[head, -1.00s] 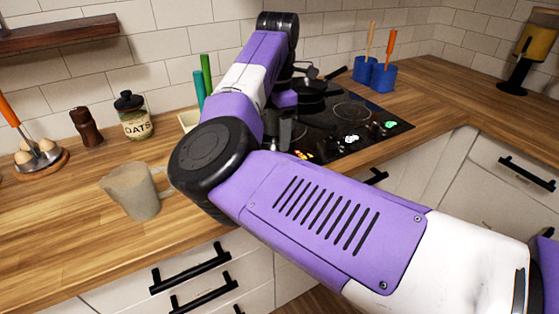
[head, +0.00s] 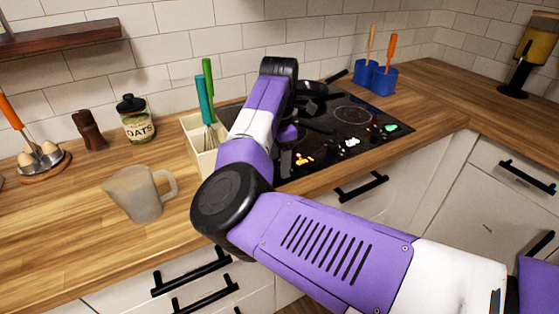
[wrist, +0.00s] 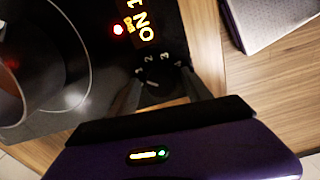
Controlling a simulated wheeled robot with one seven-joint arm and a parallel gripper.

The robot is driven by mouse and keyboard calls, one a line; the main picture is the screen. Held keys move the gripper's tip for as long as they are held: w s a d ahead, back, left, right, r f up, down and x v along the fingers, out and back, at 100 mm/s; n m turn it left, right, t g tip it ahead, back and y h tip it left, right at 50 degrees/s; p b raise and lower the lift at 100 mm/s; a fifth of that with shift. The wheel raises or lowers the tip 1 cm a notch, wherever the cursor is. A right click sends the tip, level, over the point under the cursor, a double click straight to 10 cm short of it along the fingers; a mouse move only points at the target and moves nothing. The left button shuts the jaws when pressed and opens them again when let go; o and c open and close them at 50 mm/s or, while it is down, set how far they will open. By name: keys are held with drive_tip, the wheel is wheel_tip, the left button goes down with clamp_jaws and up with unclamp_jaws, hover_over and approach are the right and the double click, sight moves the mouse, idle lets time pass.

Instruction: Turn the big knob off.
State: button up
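The big knob (wrist: 161,82) is dark, with the numbers 1 to 4 around it, at the cooktop's edge in the wrist view. A lit orange "ON" display (wrist: 146,22) and a red light are beside it. My gripper (wrist: 168,88) has its dark fingers apart, one on each side of the knob. I cannot tell whether they touch it. In the head view the black cooktop (head: 335,135) lies beyond my arm, with an orange glow (head: 303,160) near its front edge. My arm hides the knob and fingertips there.
A white pitcher (head: 138,195) stands on the wooden counter at left. A utensil box (head: 203,160) with green-handled tools is just left of my arm. Pans (head: 315,88) are at the cooktop's back.

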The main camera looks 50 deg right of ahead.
clamp_jaws()
drive_tip(key=n+p, duration=0.1)
drive_tip(key=n, duration=0.2)
drive_tip(key=shift+r+n, duration=0.1)
drive_tip(key=shift+n, duration=0.3)
drive_tip(key=shift+w+n+p, duration=0.1)
drive_tip(key=shift+n+p, duration=0.35)
drive_tip(key=shift+n, duration=1.65)
drive_tip(key=shift+o, duration=0.9)
unclamp_jaws()
